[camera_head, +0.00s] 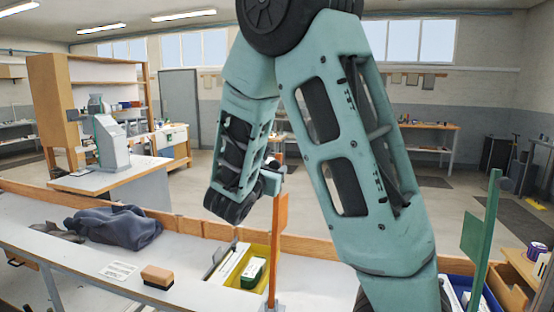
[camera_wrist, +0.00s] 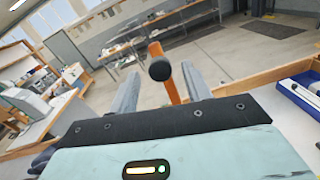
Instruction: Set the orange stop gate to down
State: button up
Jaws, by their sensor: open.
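My gripper (camera_head: 272,180) is beside the top of the gate in the head view, partly hidden by my own arm. In the wrist view my gripper (camera_wrist: 160,82) is open, with the knob appearing between its two grey fingers. I cannot tell whether either finger touches it.
A similar green gate (camera_head: 480,237) stands upright at the right. A brown block (camera_head: 157,277) and dark cloth (camera_head: 115,226) lie on the bench at left. A low wooden edge (camera_head: 190,226) runs along the back.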

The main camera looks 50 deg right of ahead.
jog(key=shift+p+x, duration=0.55)
jog(key=shift+x, duration=2.2)
grip_shut()
